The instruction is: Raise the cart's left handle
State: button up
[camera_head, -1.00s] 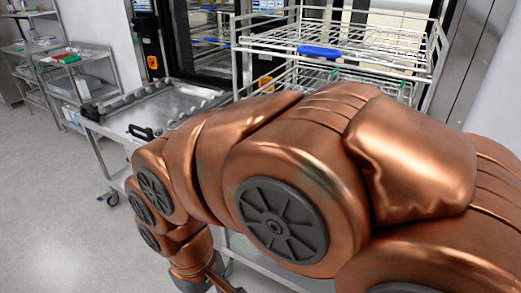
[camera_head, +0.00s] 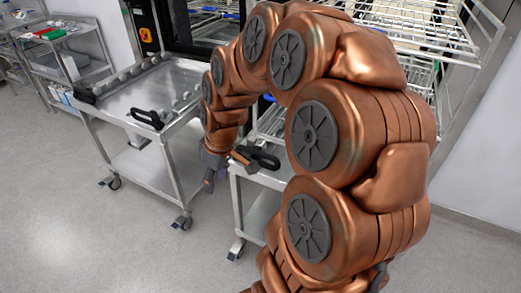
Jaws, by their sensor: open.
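A steel cart (camera_head: 143,97) stands at left centre with two black handles on its near edge, a left one (camera_head: 84,95) and a right one (camera_head: 147,118). A second steel cart (camera_head: 238,186) stands to its right, mostly hidden behind my arm. A black looped handle (camera_head: 258,157) shows at its near left corner. My gripper (camera_head: 220,172) points down between the two carts, just left of this handle. It is open with nothing seen in it. I cannot tell whether a finger touches the handle. Any other handle of the right cart is hidden.
A wire rack (camera_head: 420,32) stands above the right cart, partly behind my arm. A shelf cart (camera_head: 72,62) with trays stands at the far left. A dark-framed machine (camera_head: 180,25) is behind the carts. The grey floor at front left is clear.

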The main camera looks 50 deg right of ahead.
jog(key=w+d+f+t, duration=0.2)
jog(key=w+d, duration=0.3)
jog(key=d, duration=0.6)
jog(key=t+h+p, duration=0.1)
jog(key=h+p, duration=0.1)
send_near(261, 153)
jog(key=f, duration=0.1)
jog(key=shift+n, duration=0.3)
jog(key=shift+w+p+x, duration=0.1)
jog(key=shift+p+x, duration=0.55)
jog(key=shift+x, duration=1.4)
jog(key=shift+w+p+x, duration=0.15)
jog(key=shift+p+x, duration=0.45)
jog(key=shift+x, duration=1.5)
jog(key=shift+d+r, duration=0.15)
grip_shut()
